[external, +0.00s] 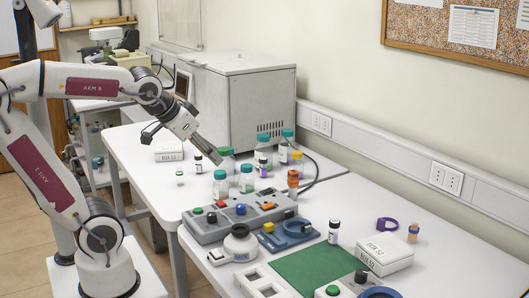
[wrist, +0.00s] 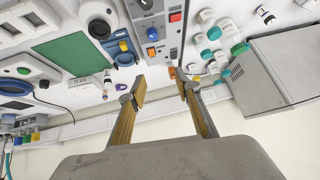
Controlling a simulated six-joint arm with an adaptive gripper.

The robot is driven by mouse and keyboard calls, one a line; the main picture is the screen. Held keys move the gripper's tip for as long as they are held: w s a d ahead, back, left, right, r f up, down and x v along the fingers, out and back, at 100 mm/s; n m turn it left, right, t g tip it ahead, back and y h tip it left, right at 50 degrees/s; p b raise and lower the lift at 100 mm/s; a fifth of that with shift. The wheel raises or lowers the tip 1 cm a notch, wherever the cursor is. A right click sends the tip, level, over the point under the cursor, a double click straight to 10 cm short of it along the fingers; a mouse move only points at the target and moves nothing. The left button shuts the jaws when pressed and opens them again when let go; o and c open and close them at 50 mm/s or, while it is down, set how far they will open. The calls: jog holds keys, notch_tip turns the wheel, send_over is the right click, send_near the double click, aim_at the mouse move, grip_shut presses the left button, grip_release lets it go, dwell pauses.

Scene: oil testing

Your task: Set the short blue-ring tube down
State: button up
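A short tube (external: 413,234) with a tan body and what looks like a blue band stands upright on the right table, beside a purple ring (external: 387,224). It may be the blue-ring tube; it is too small to be sure. My gripper (external: 216,155) hangs tilted above the back table, near the jars and far left of that tube. In the wrist view my gripper (wrist: 160,89) has its two fingers well apart, with nothing seen held between them.
Green-capped jars (external: 220,184) and several vials crowd below my gripper. A large grey instrument (external: 250,105) is behind. The right table's right part is clear.

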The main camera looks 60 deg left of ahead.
jog(key=s+d+f+g, duration=0.1)
jog(key=s+f, duration=0.1)
jog(key=s, duration=0.3)
jog(key=s+d+f+g+h, duration=0.1)
jog(key=s+d+f, duration=0.1)
jog(key=s, duration=0.3)
jog(key=shift+d+f, duration=0.15)
jog(key=shift+f, duration=0.6)
